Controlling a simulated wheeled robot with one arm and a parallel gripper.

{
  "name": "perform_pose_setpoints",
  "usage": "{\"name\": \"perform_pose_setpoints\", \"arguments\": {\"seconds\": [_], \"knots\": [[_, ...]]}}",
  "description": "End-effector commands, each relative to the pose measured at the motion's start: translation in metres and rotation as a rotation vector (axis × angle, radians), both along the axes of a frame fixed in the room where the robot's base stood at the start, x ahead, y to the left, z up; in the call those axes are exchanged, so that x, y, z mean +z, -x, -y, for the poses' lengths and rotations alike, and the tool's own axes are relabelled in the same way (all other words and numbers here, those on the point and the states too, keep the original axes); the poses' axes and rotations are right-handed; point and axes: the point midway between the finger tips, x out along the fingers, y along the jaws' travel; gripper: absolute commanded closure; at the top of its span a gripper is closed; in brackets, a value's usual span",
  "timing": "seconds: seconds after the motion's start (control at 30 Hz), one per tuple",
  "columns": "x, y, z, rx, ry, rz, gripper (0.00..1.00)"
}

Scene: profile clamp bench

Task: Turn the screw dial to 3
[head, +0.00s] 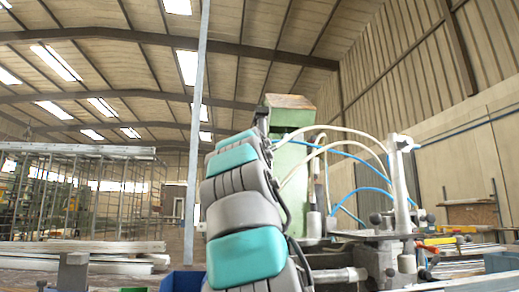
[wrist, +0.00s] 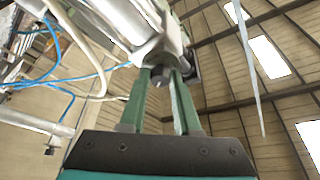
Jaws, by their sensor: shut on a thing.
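In the wrist view my gripper (wrist: 164,74) reaches up with two long green fingers. Their tips are closed around a small dark grey round part (wrist: 161,76), which looks like the screw dial. It sits at the end of a pale metal cylinder (wrist: 122,20). The fingers partly cover it, and no numbers or pointer can be read, so its setting cannot be told. In the head view my teal and grey arm stands in front of the machine, and the fingers and dial cannot be made out.
A green machine housing (head: 289,142) stands behind my arm, with white and blue hoses (head: 345,133) looping to the right. A metal clamp post (head: 399,185) stands on the bench at right. Metal profiles (head: 90,247) lie at left, near a blue bin (head: 183,281).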

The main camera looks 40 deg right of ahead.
Motion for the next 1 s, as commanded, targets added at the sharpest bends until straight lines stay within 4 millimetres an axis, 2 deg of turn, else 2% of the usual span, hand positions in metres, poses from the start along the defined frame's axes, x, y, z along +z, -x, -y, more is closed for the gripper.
{"name": "perform_pose_setpoints", "arguments": {"seconds": [0.37,0.83,0.87,1.0], "knots": [[-0.0010,-0.0020,-0.0002,0.001,-0.102,0.059,1.00],[-0.0018,-0.0014,0.0002,-0.001,-0.112,0.065,1.00],[-0.0019,-0.0014,0.0001,-0.001,-0.112,0.065,0.68],[-0.0013,-0.0011,-0.0001,-0.001,-0.111,0.066,0.53]]}}
